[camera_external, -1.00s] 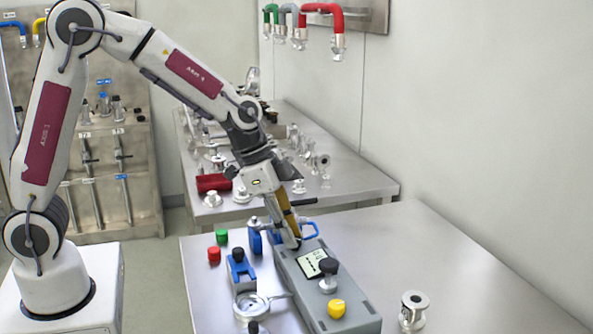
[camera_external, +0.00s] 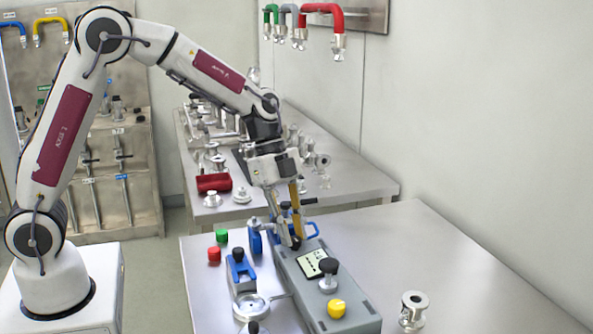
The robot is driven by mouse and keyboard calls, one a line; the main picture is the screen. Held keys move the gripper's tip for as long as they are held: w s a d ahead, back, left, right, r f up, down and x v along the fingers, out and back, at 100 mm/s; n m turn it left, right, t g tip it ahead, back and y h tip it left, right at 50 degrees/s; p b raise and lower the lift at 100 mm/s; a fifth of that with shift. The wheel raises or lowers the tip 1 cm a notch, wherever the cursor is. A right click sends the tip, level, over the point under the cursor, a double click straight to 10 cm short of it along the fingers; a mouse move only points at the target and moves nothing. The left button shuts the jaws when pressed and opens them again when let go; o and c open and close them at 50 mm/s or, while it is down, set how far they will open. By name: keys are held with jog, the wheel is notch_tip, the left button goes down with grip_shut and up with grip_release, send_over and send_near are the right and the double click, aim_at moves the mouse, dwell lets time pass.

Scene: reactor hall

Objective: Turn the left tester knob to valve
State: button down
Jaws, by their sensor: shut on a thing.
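The grey tester box (camera_external: 343,298) lies on the metal table, with a small display panel (camera_external: 311,263) on its top. My gripper (camera_external: 294,243) points down at the far end of the box and is shut on the left tester knob, which is mostly hidden between the fingers. A second knob, black on a metal base (camera_external: 328,275), stands on the box right of the display. A yellow knob (camera_external: 336,308) sits nearer the front. I cannot read the knob's markings or tell which position it points to.
Left of the box are a blue clamp device (camera_external: 240,270), a round metal flange (camera_external: 251,306), and green (camera_external: 221,235) and red (camera_external: 214,254) caps. A metal fitting (camera_external: 413,309) stands to the right.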

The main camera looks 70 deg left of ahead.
jog(key=shift+a+m+g, duration=0.1)
jog(key=shift+m+g, duration=0.2)
jog(key=shift+m, duration=0.3)
jog(key=c, duration=1.8)
grip_release()
jog(key=shift+n, duration=0.3)
jog(key=shift+s+n+t+y, duration=0.1)
jog(key=shift+n+t+y, duration=0.35)
jog(key=shift+n, duration=0.95)
jog(key=shift+s+d+n+t+y, duration=0.15)
jog(key=shift+n+t, duration=0.1)
jog(key=shift+n, duration=0.5)
jog(key=shift+w+d+n+t+y, duration=0.15)
jog(key=shift+n+t, duration=0.1)
jog(key=shift+n, duration=0.55)
jog(key=shift+s+n+t+y, duration=0.15)
jog(key=shift+n+t, duration=0.1)
jog(key=shift+n, duration=0.5)
